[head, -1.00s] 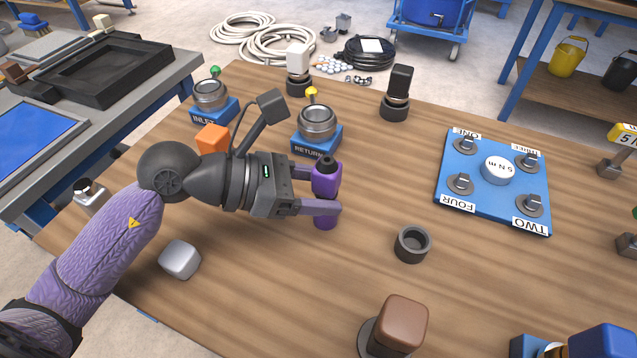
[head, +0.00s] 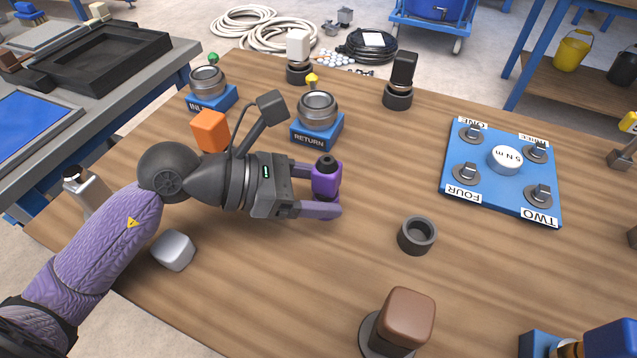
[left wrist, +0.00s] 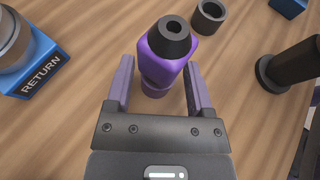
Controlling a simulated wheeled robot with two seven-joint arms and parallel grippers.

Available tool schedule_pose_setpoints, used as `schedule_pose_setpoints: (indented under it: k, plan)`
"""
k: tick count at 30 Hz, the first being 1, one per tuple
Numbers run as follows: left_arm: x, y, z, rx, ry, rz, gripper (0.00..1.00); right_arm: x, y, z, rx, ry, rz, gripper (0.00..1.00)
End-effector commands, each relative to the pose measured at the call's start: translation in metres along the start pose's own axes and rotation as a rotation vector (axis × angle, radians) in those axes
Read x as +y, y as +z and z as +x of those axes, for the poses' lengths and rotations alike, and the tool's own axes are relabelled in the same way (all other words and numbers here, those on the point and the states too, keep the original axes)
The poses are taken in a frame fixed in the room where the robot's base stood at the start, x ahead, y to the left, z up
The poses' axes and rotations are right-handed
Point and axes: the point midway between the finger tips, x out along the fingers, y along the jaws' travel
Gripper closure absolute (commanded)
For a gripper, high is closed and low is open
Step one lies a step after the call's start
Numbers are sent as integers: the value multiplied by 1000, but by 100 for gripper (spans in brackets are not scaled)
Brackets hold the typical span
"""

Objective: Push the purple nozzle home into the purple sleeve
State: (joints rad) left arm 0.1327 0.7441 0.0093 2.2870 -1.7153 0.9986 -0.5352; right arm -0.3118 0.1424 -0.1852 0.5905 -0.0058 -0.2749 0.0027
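The purple nozzle (head: 326,181) has a black tip and stands upright at the fingertips of my left gripper (head: 318,192). A lighter purple round part, seemingly the purple sleeve (left wrist: 157,90), shows directly below the nozzle in the left wrist view. In the head view the near finger hides most of this lower part, so I cannot tell how deep the nozzle sits. My right gripper is not in view.
A dark open cup (head: 416,237) stands right of the gripper, and a brown-topped knob (head: 405,318) nearer. The RETURN block (head: 317,130) and orange cube (head: 210,130) are behind. A blue plate (head: 468,199) lies right. Bare wood separates them.

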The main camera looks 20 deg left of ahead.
Motion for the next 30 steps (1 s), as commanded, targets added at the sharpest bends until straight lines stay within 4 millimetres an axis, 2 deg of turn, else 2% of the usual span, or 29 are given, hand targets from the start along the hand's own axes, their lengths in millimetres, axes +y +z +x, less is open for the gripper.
schedule_pose_setpoints:
  k: [1, 4, 16, 19, 27, 30]
  plan:
    - [0, 0, 0, 0, 0, 0, 20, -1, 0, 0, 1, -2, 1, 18]
    - [0, 0, 0, 0, 0, 0, 0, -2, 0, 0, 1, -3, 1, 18]
    - [0, 0, -4, 1, 1, -1, 0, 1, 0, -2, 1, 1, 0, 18]
    - [0, 1, -20, 4, 2, -3, 0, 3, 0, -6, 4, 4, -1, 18]
    - [0, 2, -78, 2, 2, -3, 0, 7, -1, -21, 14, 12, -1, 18]
    - [0, 2, -92, 0, 2, -2, 0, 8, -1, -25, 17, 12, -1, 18]
